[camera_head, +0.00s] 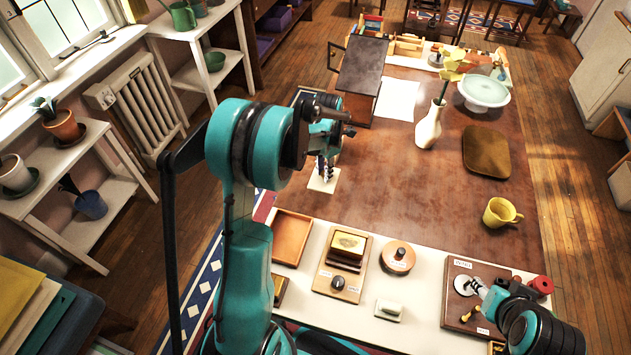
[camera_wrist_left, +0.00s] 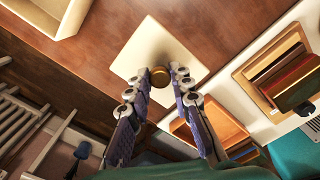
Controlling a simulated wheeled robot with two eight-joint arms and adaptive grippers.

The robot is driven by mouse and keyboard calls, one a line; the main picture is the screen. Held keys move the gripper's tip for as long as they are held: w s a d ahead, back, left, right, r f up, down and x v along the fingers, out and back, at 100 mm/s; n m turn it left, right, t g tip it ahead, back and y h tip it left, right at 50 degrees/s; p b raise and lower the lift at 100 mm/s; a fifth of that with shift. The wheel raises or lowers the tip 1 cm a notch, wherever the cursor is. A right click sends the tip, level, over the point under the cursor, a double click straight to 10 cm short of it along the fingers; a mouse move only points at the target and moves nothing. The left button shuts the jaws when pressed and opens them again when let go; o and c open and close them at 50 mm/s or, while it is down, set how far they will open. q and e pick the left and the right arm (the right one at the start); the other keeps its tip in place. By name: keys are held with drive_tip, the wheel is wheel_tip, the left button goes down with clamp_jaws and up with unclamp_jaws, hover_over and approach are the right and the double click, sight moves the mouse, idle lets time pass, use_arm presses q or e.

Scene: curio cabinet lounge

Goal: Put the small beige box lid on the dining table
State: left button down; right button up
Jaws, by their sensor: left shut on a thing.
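The small beige box lid (camera_head: 316,183) is a square plate with a round brass-coloured knob. It also shows in the left wrist view (camera_wrist_left: 150,48), with its knob between the fingertips. My left gripper (camera_head: 326,165) is shut on that knob, and its fingers (camera_wrist_left: 161,76) hide part of the lid. The lid is at the left edge of the brown dining table (camera_head: 400,180); whether it touches the top I cannot tell. My right gripper (camera_head: 478,290) is over the front right, above a wooden board; its fingers are too small to judge.
A dark-topped wooden box (camera_head: 362,65) stands behind the left gripper. A white vase (camera_head: 429,128), a brown board (camera_head: 486,150), a yellow mug (camera_head: 498,212) and a cake stand (camera_head: 484,90) stand to the right. The table's middle is clear. A cream strip with several items lies in front.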

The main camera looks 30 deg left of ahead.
sight(312, 180)
use_arm(q)
drive_tip(key=a+f, duration=0.1)
drive_tip(key=a, duration=0.1)
drive_tip(key=a+f+b, duration=0.1)
drive_tip(key=a, duration=0.1)
drive_tip(key=shift+s+f, duration=0.3)
drive_tip(key=shift+s, duration=0.1)
drive_tip(key=shift+f+b, duration=0.9)
drive_tip(key=shift+f, duration=1)
drive_tip(key=shift+f, duration=0.2)
drive_tip(key=c, duration=1.3)
unclamp_jaws()
drive_tip(key=shift+c, duration=0.2)
drive_tip(key=shift+r, duration=0.15)
